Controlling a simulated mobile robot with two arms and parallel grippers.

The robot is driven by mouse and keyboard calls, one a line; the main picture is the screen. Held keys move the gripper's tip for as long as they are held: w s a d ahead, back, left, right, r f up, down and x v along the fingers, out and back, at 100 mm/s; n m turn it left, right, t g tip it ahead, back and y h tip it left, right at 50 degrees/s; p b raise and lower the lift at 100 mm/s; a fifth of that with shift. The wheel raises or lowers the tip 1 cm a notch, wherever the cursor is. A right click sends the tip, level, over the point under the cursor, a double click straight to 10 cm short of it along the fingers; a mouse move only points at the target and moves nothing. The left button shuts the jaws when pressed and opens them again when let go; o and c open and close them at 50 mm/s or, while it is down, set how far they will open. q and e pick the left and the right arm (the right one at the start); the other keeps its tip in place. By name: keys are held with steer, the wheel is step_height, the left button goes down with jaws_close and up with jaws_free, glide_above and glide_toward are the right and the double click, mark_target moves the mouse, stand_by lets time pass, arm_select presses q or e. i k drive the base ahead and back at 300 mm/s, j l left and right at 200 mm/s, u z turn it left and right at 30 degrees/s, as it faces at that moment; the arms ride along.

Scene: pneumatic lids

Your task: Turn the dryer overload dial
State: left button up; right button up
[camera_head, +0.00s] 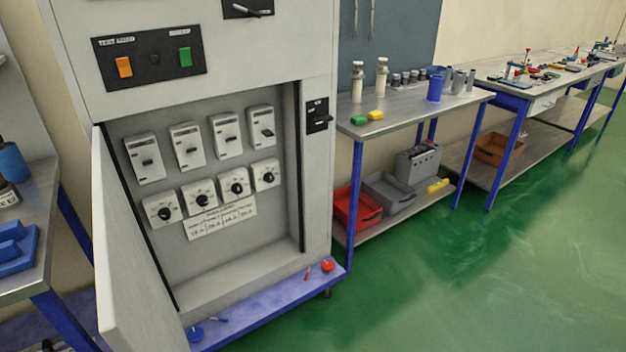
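A grey electrical cabinet (204,257) stands at the left with its lower compartment open. Inside is an upper row of several white breaker switches; the rightmost one (258,122) has its lever set differently from the others. Below them is a row of several white units with black dials: first dial (164,212), second dial (201,199), third dial (237,188) and fourth dial (267,177). A white label card (220,218) under the dials has print too small to read, so I cannot tell which dial is the dryer's. Neither of my grippers shows.
The cabinet door (128,270) hangs open on the left side. A blue ledge (262,303) runs below the compartment, with red and blue items on it. A workbench (420,108) stands to the right. The green floor (480,280) is clear at the front right.

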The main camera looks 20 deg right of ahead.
mark_target(269, 177)
steer(key=i+l+z, duration=0.1)
steer(key=l, duration=0.35)
steer(key=i+l+z, duration=0.1)
steer(key=i+l, duration=0.45)
steer(key=l, duration=0.25)
steer(key=z, duration=0.05)
